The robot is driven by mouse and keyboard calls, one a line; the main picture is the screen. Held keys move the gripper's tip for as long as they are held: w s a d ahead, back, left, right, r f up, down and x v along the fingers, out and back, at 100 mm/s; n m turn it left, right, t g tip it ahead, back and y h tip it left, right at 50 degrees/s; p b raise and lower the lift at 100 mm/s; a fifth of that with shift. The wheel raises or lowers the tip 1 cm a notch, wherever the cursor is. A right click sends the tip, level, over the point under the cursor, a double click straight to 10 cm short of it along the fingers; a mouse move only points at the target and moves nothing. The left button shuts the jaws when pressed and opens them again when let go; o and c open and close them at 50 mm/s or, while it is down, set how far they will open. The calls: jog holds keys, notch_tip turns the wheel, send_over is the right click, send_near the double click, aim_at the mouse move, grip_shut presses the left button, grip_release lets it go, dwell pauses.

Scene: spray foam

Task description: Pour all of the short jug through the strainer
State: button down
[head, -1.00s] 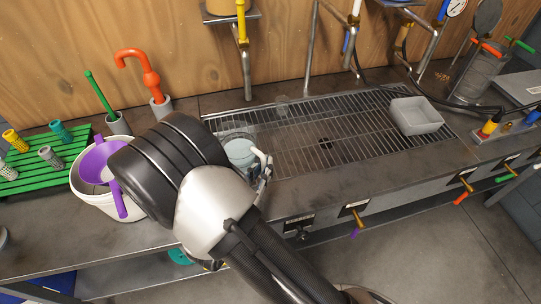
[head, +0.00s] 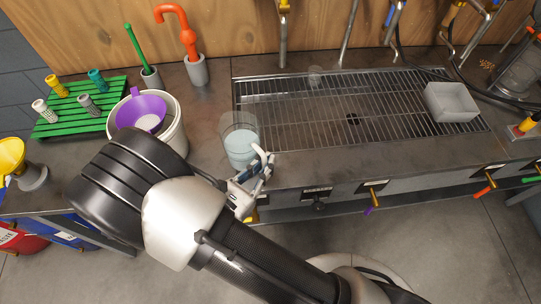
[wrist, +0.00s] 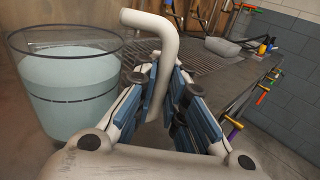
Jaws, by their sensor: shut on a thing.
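The short jug (head: 241,147) is a clear vessel holding pale blue liquid. It looks upright, at the front left corner of the metal grate in the head view. In the wrist view the jug (wrist: 72,92) fills the left side, its liquid level. My gripper (head: 257,176) is shut on the jug's white handle (wrist: 152,28). Whether the jug's base is clear of the counter is hidden. The purple strainer (head: 141,111) sits in the mouth of a white bucket (head: 176,138), left of the jug. My arm covers the bucket's lower front.
A green rack (head: 60,122) with several coloured nozzles stands left of the bucket. A green tool (head: 137,48) and an orange tool (head: 185,32) stand upright behind it. A grey tray (head: 450,102) sits at the grate's right end. The grate's middle is mostly clear.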

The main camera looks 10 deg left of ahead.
jog(key=shift+s+a, duration=0.2)
jog(key=shift+s, duration=0.25)
jog(key=shift+a+r, duration=0.1)
jog(key=w+a+r+n+t+y+p, duration=0.1)
jog(key=a+r+n+y, duration=0.2)
jog(key=a+r, duration=0.3)
jog(key=w+a+r+n+t+y+p, duration=0.1)
jog(key=w+a+r+n+y, duration=0.1)
jog(key=a+r+y, duration=0.4)
notch_tip(320, 180, up, 5)
jog(key=shift+w+a+n, duration=0.25)
jog(key=shift+a+n, duration=0.15)
